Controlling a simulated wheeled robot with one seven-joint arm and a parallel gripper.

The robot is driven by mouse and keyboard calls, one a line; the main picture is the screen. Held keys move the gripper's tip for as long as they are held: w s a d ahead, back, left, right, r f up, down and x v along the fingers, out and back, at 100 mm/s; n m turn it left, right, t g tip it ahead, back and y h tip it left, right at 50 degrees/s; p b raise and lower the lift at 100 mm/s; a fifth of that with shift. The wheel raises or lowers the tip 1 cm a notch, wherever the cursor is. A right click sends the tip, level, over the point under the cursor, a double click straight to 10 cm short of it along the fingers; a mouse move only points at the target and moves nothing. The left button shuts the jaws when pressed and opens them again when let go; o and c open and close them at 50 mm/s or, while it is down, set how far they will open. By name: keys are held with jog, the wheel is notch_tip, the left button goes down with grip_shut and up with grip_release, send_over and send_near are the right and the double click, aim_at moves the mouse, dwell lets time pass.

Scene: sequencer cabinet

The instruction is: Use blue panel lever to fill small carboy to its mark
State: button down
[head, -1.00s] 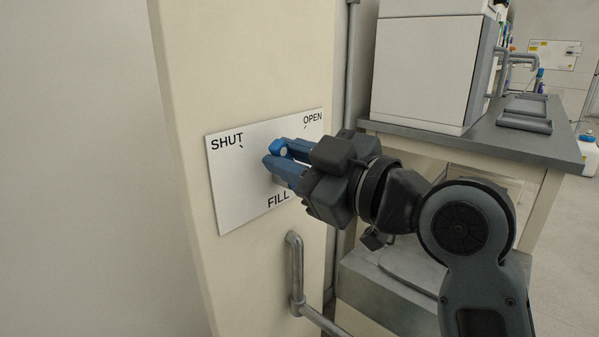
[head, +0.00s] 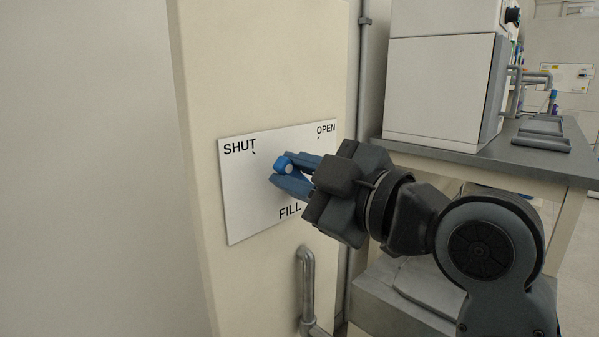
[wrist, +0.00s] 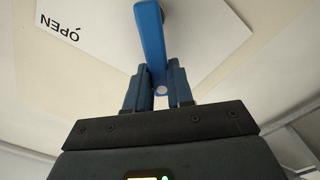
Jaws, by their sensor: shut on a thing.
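The white panel (head: 245,205) on the cream column is marked SHUT at upper left, OPEN at upper right and FILL at the bottom. The blue lever (head: 284,164) stands in front of it, its rounded end left of my gripper (head: 293,174). My gripper's blue fingers are shut on the lever. In the wrist view the lever (wrist: 151,38) runs from a grey hub at the top down between the two fingertips (wrist: 158,80). The hub is hidden in the head view, so the exact lever angle is hard to tell. No carboy shows now.
At right a bench (head: 475,158) bears a large white cabinet (head: 437,90) and grey trays (head: 543,135). A vertical pipe (head: 362,80) runs beside the column. The left is blank wall.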

jog(key=c, duration=1.1)
grip_release()
jog(key=shift+w+a+r, duration=0.15)
jog(key=shift+w+a, duration=0.2)
jog(key=shift+a, duration=0.15)
jog(key=shift+o, duration=0.5)
jog(key=shift+w+a+f, duration=0.2)
jog(key=shift+a+f, duration=0.05)
jog(key=shift+a, duration=0.05)
jog(key=shift+d, duration=0.1)
jog(key=shift+s+d, duration=0.1)
jog(key=shift+d, duration=0.1)
jog(key=v, duration=0.7)
jog(key=shift+s, duration=0.2)
jog(key=shift+d, duration=0.15)
